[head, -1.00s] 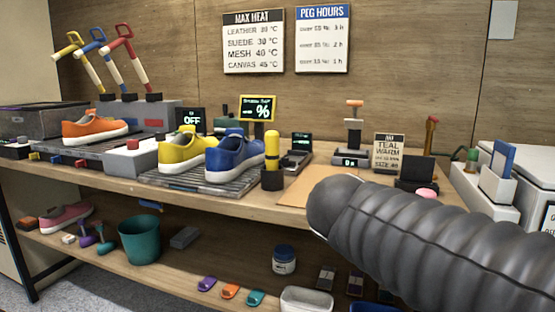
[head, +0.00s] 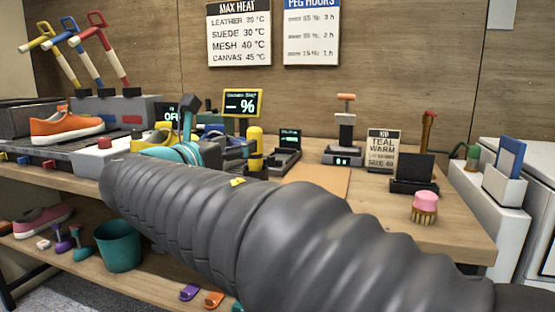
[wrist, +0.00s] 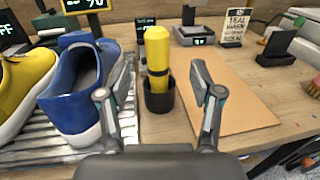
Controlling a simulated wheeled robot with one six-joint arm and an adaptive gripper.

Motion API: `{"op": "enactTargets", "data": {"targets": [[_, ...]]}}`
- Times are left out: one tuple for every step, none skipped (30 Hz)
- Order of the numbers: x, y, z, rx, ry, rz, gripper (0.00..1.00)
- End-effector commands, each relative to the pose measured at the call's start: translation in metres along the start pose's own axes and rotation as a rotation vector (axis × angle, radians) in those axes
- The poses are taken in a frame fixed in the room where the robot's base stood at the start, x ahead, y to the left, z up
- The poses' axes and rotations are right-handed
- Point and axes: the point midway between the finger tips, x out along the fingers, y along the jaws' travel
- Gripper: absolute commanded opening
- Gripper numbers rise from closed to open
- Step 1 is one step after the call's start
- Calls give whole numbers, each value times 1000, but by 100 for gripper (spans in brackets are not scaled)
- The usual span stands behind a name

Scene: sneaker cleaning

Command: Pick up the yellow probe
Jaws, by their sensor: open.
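The yellow probe (wrist: 158,48) stands upright in a black round holder (wrist: 159,97) on the bench in the wrist view. It has a dark band near its lower part. In the head view the probe (head: 254,142) shows just beyond my arm. My gripper (wrist: 152,75) is open, with one finger to the left and one to the right of the probe in the picture. The probe is ahead of the fingers, and I cannot tell how far. Nothing is held.
A blue sneaker (wrist: 85,90) and a yellow sneaker (wrist: 24,85) stand on a ridged rack (wrist: 60,153) close to the left. A brown mat (wrist: 235,105) lies flat to the right. A small scale (head: 343,150) and a pink brush (head: 425,205) are farther right.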

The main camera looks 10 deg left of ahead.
Motion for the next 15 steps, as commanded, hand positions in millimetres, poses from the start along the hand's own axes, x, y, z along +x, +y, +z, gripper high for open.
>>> {"op": "enactTargets", "data": {"targets": [[10, -1, 0, 0, 0, -4, 65], [15, -1, 0, 1, 0, -3, 65], [20, 0, 0, 1, 1, -2, 65], [24, 0, 0, 1, 1, -2, 65], [27, 0, 0, 1, 1, -2, 65], [30, 0, 0, 1, 1, 0, 65], [32, 1, 0, 1, 1, 1, 65], [34, 1, 0, 1, 1, 1, 65], [36, 1, 0, 1, 1, 1, 65], [36, 1, 0, 1, 1, 1, 65], [37, 1, 0, 1, 1, 2, 65], [38, 2, -1, 1, 1, 2, 65], [40, 2, -1, 1, 1, 2, 65], [42, 2, -1, 1, 1, 2, 65], [45, 3, -2, 1, 2, 2, 65]]}}
